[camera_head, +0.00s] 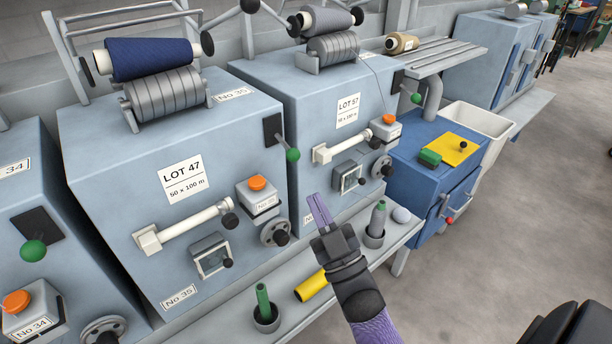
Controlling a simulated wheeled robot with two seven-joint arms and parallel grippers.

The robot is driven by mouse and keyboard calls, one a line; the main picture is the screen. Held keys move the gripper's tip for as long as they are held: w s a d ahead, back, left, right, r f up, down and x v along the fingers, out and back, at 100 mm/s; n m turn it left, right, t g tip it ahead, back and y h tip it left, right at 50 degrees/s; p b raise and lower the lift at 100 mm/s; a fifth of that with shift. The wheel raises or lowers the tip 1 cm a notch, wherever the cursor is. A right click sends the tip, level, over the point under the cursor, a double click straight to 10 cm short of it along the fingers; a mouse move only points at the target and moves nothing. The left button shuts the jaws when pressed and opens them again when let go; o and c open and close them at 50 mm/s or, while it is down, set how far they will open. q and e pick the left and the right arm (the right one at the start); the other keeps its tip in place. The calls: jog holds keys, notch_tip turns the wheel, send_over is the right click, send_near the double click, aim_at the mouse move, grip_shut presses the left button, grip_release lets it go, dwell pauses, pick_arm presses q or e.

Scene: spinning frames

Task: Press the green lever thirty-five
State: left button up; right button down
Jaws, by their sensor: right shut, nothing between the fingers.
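The green lever of machine No 35 has a green ball knob (293,155) on a short rod, mounted on a dark plate (272,129) at the upper right of the front of the blue-grey No 35 machine (110,180). That machine also bears a LOT 47 label. My right gripper (317,203) has purple fingers, shut and empty. In the picture it is below and slightly right of the green knob, apart from it, in front of the LOT 57 machine. My left gripper is not in view.
Similar green knobs show on machine 34 (33,250) and the LOT 57 machine (416,98). An orange button box (258,195) and handwheel (275,233) sit below the lever. A shelf (300,325) holds green and yellow spools. Open floor (500,250) lies right.

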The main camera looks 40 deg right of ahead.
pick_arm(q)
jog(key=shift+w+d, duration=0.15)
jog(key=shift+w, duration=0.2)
pick_arm(e)
jog(key=v, duration=0.2)
jog(key=shift+s+f, duration=0.25)
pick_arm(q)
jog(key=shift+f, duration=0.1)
